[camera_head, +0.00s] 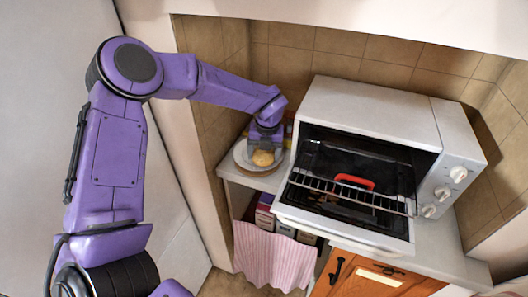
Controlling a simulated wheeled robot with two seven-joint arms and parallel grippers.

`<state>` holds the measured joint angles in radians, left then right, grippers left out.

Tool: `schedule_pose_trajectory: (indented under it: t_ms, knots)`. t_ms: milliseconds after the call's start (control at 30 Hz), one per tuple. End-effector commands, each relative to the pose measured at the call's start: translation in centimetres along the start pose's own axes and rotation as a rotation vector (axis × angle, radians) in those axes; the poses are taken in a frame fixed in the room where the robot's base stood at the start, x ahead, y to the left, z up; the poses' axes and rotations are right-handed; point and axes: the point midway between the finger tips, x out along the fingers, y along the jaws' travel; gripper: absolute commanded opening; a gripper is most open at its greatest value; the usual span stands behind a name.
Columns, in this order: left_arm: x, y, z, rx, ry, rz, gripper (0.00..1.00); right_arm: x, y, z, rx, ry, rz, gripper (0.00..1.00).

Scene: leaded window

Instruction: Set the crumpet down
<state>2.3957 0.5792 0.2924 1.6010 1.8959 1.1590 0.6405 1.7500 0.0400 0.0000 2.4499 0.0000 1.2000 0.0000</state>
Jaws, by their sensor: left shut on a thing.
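The crumpet (263,158) is a small golden-brown piece at the tip of my left gripper (264,148). It is over a round whitish plate (243,163) on the counter, left of the toaster oven. My left gripper points down and is shut on the crumpet. Whether the crumpet touches the plate I cannot tell. The gripper hides the back of the plate. My right gripper is not in view.
A white toaster oven (367,105) stands close on the right, its door down, with a rack and a red-handled thing (355,181) inside. Tiled walls close in behind. A pink striped curtain (268,255) hangs below the counter.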

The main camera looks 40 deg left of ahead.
Motion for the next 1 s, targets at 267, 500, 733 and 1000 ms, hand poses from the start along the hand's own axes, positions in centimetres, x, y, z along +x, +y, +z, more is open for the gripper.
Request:
schedule_pose_trajectory:
  t_ms: [267, 500, 733, 1000]
  knots:
    - [0.6, 0.0, -0.1, 0.000, 0.001, 0.001, 0.96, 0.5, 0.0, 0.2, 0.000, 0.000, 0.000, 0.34]
    - [0.6, 0.0, -0.1, 0.000, 0.001, 0.001, 1.00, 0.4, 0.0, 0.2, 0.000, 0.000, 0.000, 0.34]
    - [-2.5, 0.0, 0.1, -0.002, -0.002, -0.003, 1.00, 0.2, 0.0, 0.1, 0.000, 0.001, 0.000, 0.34]
    - [-9.6, 0.0, 0.1, -0.001, -0.003, -0.003, 1.00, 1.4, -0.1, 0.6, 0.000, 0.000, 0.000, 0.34]
